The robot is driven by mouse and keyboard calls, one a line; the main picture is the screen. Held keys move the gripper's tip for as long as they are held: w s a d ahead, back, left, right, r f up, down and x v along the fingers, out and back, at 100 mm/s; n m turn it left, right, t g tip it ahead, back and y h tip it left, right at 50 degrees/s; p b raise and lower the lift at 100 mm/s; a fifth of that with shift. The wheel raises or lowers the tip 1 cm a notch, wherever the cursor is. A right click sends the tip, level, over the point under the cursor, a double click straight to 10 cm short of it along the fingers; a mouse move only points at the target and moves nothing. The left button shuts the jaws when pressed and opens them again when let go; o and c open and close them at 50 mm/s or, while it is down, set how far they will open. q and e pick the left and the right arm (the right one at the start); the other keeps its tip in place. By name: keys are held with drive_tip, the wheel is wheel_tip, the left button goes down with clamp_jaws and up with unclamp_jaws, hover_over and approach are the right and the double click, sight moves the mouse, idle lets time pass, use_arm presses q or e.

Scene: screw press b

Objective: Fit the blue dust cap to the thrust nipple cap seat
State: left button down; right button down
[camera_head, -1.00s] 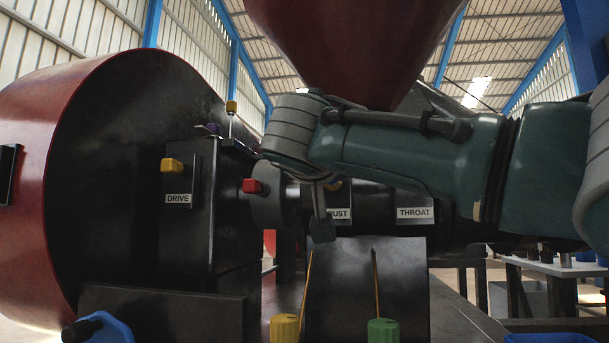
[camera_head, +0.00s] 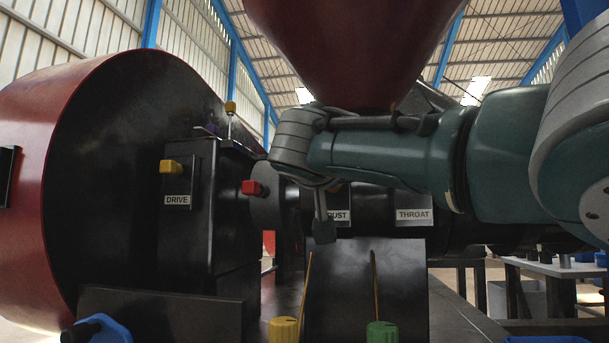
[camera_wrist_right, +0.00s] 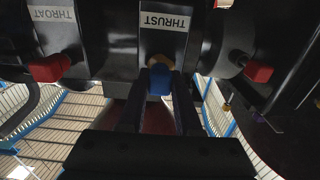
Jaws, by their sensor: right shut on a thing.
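The blue dust cap (camera_wrist_right: 159,82) is between the fingers of my right gripper (camera_wrist_right: 161,76) in the right wrist view. The gripper is shut on it. A brass-yellow thrust nipple (camera_wrist_right: 161,61) shows just beyond the cap, below the upside-down THRUST label (camera_wrist_right: 165,22). Cap and nipple look nearly in line; I cannot tell whether they touch. In the head view my right forearm and wrist cover the nipple and cap, and part of the THRUST label (camera_head: 343,217) shows. My left gripper is not in view.
Another red cap (camera_wrist_right: 48,67) is near the THROAT label (camera_wrist_right: 52,14). Yellow (camera_head: 284,329) and green (camera_head: 382,331) pots with thin rods stand in front.

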drive_tip(key=shift+w, duration=0.25)
drive_tip(key=shift+d, duration=0.1)
drive_tip(key=c, duration=0.5)
unclamp_jaws()
drive_tip(key=shift+s, duration=0.1)
drive_tip(key=shift+v, duration=4.9)
